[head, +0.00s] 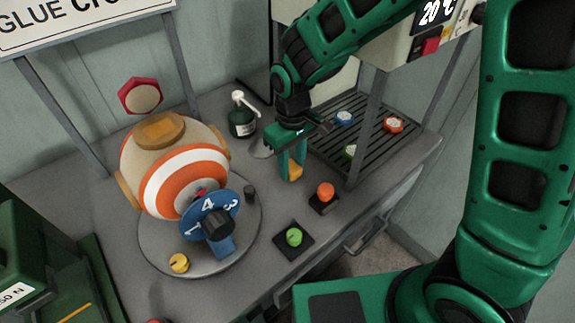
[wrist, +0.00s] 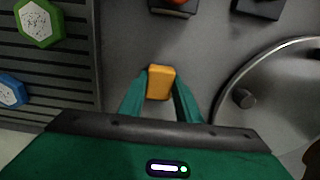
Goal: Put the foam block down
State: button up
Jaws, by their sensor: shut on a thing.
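The foam block (wrist: 160,82) is a small orange-yellow block held between the two green fingers of my gripper (wrist: 160,97) in the wrist view. In the head view the block (head: 295,172) shows at the fingertips of my gripper (head: 292,166), which points down over the grey worktop (head: 270,228). The gripper is shut on the block. The block appears to be close above or on the worktop, between the round plate and the slatted rack; I cannot tell whether it touches.
A round plate (head: 255,232) with an orange-and-white ball (head: 180,175) stands at left. A slatted rack (head: 372,160) with several coloured caps is at right. An orange button (head: 325,191), a green button (head: 294,237) and a pump bottle (head: 242,120) are near. Worktop between them is clear.

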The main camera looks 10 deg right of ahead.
aim_at(292, 167)
jog(key=shift+f, duration=0.2)
jog(key=o, duration=1)
jog(key=shift+f, duration=0.1)
jog(key=shift+c, duration=0.2)
notch_tip(292, 167, up, 12)
jog(key=shift+s, duration=0.1)
